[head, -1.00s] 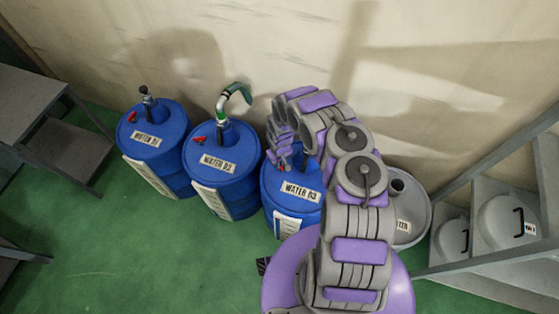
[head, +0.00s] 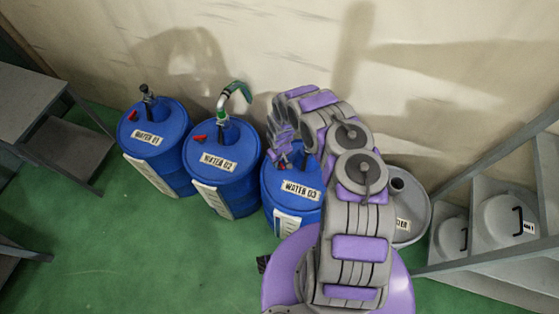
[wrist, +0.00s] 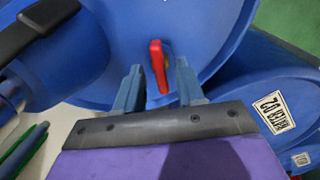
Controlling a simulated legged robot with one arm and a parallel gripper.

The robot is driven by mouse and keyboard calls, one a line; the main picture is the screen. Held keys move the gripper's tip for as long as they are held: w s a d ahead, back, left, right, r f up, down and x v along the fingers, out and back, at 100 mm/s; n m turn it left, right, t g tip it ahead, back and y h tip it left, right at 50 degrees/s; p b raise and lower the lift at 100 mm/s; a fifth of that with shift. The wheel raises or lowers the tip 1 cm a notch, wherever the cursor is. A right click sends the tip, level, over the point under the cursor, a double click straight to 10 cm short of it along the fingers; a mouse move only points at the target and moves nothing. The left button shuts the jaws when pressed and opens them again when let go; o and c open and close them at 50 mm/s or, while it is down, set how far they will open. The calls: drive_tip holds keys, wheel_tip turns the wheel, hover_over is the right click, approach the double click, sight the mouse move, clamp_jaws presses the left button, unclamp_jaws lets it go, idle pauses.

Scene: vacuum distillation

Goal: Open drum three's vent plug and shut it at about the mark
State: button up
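Drum three (head: 283,190) is the blue drum labelled WATER 03, upright on the floor and partly covered by my arm in the head view. A white strip with dark marks (head: 287,223) is on its front; its level cannot be read. The red vent plug (wrist: 158,66) stands on the drum's blue top (wrist: 215,30) in the wrist view. My gripper (wrist: 158,82) is open, with one finger on each side of the plug and a visible gap on both sides. In the head view my gripper (head: 284,158) is low over the drum's top, its fingertips hard to make out.
Drum two (head: 222,180), with a green-handled pump, stands close on the left, and drum one (head: 155,150) beyond it. A grey drum (head: 412,215) is on the right, near a grey shelf (head: 480,265). The wall is close behind. Green floor in front is clear.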

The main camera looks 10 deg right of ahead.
drive_tip(key=shift+r, duration=0.15)
wheel_tip(320, 180, up, 17)
drive_tip(key=p, duration=0.6)
drive_tip(key=shift+p, duration=0.3)
